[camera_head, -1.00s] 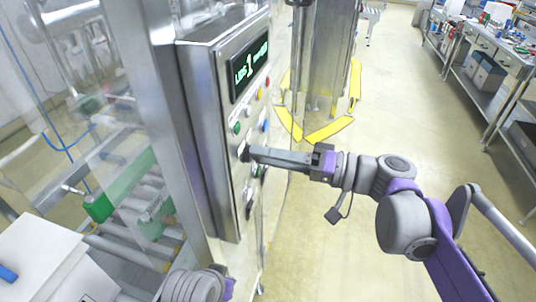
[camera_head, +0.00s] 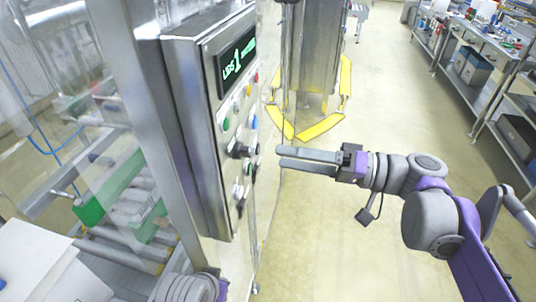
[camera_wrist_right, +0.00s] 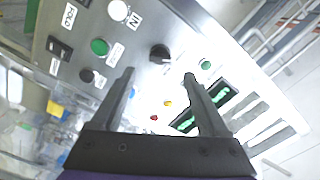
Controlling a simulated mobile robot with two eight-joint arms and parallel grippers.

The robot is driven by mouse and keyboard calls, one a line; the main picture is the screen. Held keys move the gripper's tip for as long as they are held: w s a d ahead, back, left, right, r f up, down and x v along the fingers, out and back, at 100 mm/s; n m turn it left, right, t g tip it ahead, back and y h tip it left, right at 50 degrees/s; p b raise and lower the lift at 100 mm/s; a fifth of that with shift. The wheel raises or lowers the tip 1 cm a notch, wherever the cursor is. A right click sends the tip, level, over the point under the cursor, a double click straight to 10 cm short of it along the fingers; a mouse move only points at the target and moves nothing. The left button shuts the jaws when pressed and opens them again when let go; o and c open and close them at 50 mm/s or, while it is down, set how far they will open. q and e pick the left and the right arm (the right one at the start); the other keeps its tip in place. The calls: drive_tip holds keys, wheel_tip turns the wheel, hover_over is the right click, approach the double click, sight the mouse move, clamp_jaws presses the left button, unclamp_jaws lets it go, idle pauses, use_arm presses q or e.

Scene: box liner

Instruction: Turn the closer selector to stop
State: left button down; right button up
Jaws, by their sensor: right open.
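A steel control panel (camera_head: 205,130) with a green-lit display (camera_head: 236,63) stands left of my right gripper (camera_head: 280,158). A black selector knob (camera_head: 240,150) sticks out of its face, level with the gripper. Other dark knobs sit lower on the panel (camera_head: 240,193). In the right wrist view, a black knob (camera_wrist_right: 160,53) shows beyond and between the open fingers of my right gripper (camera_wrist_right: 159,76). Its pointer direction and small labels are too small to read. The gripper is empty and apart from the panel. My left gripper is not in view.
Green, white, yellow and red buttons crowd the panel around the knobs; a green button (camera_wrist_right: 99,47) shows in the right wrist view. A conveyor (camera_head: 130,225) lies behind clear guarding at left. Open floor (camera_head: 340,230) lies to the right, with workbenches (camera_head: 485,60) beyond.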

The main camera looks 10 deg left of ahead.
drive_tip(key=shift+d, duration=2.15)
drive_tip(key=shift+s, duration=0.1)
drive_tip(key=s+d+f+m+t+h, duration=0.15)
drive_tip(key=s+f+h, duration=0.25)
drive_tip(key=f, duration=0.6)
drive_tip(key=s+d+f+m+h, duration=0.25)
drive_tip(key=f+h, duration=0.25)
drive_tip(key=f, duration=0.4)
drive_tip(key=s+d+f+m+t+h, duration=0.1)
drive_tip(key=s+d+f+t+h, duration=0.2)
drive_tip(key=s+d+f+h, duration=0.3)
drive_tip(key=d+f+h, duration=0.3)
drive_tip(key=d+f, duration=0.4)
drive_tip(key=shift+m, duration=0.4)
drive_tip(key=shift+d+t, duration=0.1)
drive_tip(key=shift+t, duration=0.15)
